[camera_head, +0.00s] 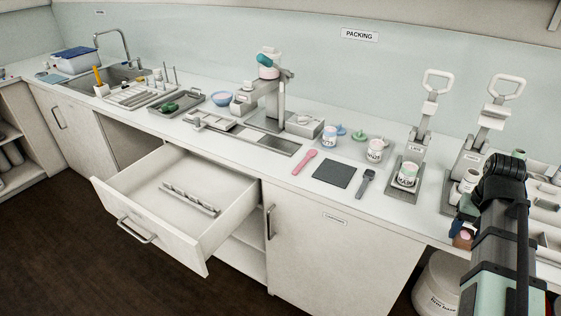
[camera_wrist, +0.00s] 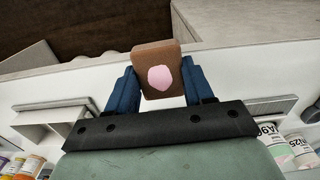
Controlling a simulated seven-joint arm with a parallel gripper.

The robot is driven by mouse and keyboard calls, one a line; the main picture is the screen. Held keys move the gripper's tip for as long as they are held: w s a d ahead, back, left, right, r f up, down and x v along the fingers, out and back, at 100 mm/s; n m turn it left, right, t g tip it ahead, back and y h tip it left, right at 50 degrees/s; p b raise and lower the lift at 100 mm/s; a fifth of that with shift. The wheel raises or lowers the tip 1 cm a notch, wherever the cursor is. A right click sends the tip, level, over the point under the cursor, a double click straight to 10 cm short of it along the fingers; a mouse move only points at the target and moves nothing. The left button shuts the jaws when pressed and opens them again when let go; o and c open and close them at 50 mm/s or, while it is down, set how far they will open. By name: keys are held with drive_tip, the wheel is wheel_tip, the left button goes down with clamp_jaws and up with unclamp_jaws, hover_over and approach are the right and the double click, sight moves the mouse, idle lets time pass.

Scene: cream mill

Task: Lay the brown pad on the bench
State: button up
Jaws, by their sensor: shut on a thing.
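The brown pad (camera_wrist: 152,56) is a small brown block with a pink patch on its face. My gripper (camera_wrist: 157,78) is shut on it, with one blue finger on each side in the wrist view. In the head view the pad (camera_head: 462,239) shows small and partly hidden below my gripper (camera_head: 466,216), at the right, by the bench's front edge. The bench (camera_head: 398,217) is a long white counter. I cannot tell whether the pad touches anything besides the fingers.
An open drawer (camera_head: 155,190) juts out at the left of the bench front. A dark square mat (camera_head: 338,174), a pink tool (camera_head: 304,162) and a dark tool (camera_head: 365,184) lie on the bench. Press stands (camera_head: 421,137) stand at the right. A white tub (camera_head: 440,285) sits below.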

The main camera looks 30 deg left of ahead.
drive_tip(key=a+n, duration=0.4)
drive_tip(key=a, duration=1.5)
drive_tip(key=n, duration=0.5)
approach(275, 164)
drive_tip(key=shift+s+f, duration=0.1)
drive_tip(key=shift+f, duration=3.1)
drive_tip(key=shift+f, duration=0.15)
drive_tip(key=o, duration=1)
